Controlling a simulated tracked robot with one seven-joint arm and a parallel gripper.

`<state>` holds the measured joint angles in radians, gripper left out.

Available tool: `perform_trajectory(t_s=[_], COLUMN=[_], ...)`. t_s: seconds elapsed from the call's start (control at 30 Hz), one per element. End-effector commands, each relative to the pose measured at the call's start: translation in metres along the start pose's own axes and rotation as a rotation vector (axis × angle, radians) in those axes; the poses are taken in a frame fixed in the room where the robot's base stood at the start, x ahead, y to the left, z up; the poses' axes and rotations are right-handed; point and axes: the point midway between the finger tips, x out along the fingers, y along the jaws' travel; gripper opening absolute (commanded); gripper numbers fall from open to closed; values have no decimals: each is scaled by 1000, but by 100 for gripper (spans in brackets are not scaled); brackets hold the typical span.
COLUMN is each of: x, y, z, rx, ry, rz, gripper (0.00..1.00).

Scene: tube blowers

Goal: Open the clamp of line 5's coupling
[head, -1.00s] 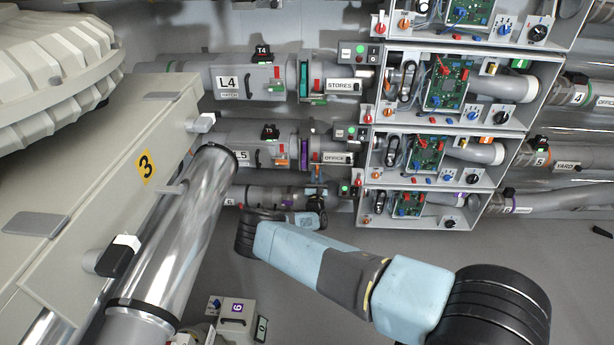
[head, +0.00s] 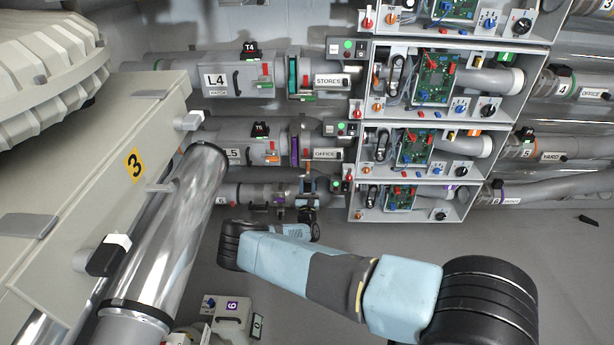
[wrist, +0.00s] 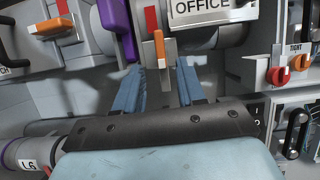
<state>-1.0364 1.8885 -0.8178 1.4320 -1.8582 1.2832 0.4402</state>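Line 5's pipe (head: 228,153), labelled L5, runs to a coupling with a purple ring (head: 294,150) left of the OFFICE sign (head: 325,154). The ring also shows in the wrist view (wrist: 116,22). Right of the ring, the clamp has a red part (wrist: 150,16) and an orange-ended lever (wrist: 159,48) hanging down. My gripper (wrist: 161,70) is open below the coupling, its two blue fingers apart on either side of the lever's lower end. I see no contact. In the head view my gripper (head: 308,186) is small and partly hidden.
Another orange handle (wrist: 52,26) sits left of the ring. Line 4's pipe (head: 215,83) runs above, and line 6's pipe (head: 245,194) runs close below. Open electronics boxes (head: 415,150) with knobs stand to the right.

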Motion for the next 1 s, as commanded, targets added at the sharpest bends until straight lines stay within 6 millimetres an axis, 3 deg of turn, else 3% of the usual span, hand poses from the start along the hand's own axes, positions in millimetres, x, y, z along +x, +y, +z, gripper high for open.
perform_trajectory(t_s=[0.2,0.4,1.0], x=[-42,-67,-75], y=[1,1,-1], z=[0,-1,0], rx=[-1,0,0], ry=[0,-1,-2], rz=[2,1,-3], gripper=[39,39,39])
